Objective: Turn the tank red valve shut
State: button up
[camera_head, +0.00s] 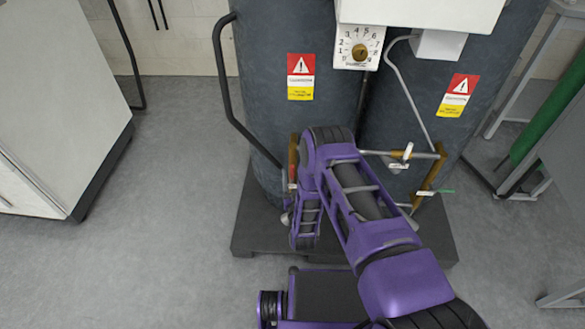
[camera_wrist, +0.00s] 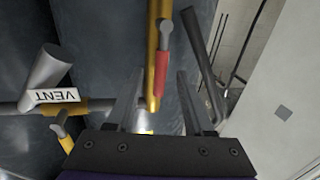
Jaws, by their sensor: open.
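The red valve handle (camera_wrist: 162,72) shows in the wrist view as a short red lever lying along a brass pipe (camera_wrist: 154,40). My gripper (camera_wrist: 160,76) is open, one finger on each side of the red handle in the picture. I see no contact, and I cannot tell how deep the handle sits between the fingers. In the head view a red and brass part (camera_head: 292,160) shows at the left of the tank (camera_head: 295,40), beside my purple arm. My arm hides much of the tank's lower front there.
A VENT valve (camera_wrist: 55,96) with a grey handle is left of my gripper. A dark bar (camera_wrist: 202,65) runs close to the right finger. The left floor is clear.

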jog(key=shift+w, duration=0.15)
grip_shut()
dwell(0.4)
jog(key=shift+r, duration=0.1)
dwell(1.0)
